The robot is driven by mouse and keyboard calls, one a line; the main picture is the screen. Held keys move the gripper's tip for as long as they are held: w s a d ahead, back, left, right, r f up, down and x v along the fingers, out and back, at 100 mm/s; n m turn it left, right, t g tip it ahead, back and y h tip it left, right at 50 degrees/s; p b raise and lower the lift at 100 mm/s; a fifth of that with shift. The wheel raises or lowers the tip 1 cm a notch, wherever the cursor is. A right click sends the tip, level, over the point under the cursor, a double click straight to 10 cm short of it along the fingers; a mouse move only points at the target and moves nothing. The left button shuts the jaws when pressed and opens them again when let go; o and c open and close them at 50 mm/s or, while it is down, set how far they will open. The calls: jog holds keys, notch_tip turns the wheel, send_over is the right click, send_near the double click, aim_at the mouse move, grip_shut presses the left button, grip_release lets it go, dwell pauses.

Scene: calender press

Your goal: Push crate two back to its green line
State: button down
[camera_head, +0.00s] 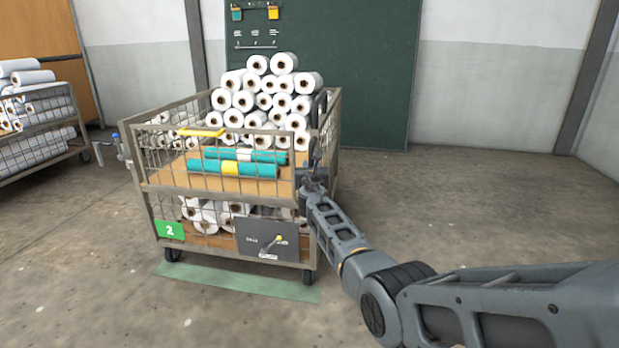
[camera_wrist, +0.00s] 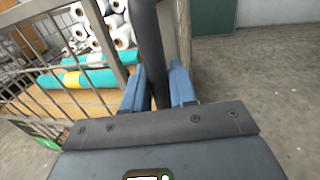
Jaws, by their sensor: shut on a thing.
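Crate two (camera_head: 225,194) is a wheeled wire-mesh cart with a green "2" plate (camera_head: 170,230), standing left of centre in the head view. A green line (camera_head: 235,280) is a painted strip on the floor along the crate's near side. The near wheels stand at or close to the strip; exact alignment is hard to tell. My gripper (camera_head: 313,182) is at the crate's near right corner. In the wrist view, my gripper's blue fingers (camera_wrist: 160,88) are shut on a dark upright handle bar (camera_wrist: 149,35) beside the corner post.
White rolls (camera_head: 262,100) are piled in the crate, with teal rolls (camera_head: 235,168) in front. A rack of rolls (camera_head: 40,120) stands at the left. A dark green board (camera_head: 370,75) is on the back wall. The floor right of the crate is clear.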

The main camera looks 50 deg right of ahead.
jog(key=shift+d, duration=0.25)
jog(key=c, duration=1.1)
grip_release()
jog(key=shift+o, duration=0.2)
jog(key=shift+w, duration=0.1)
jog(key=p+v, duration=0.5)
jog(key=v, duration=0.3)
jog(key=shift+d, duration=0.1)
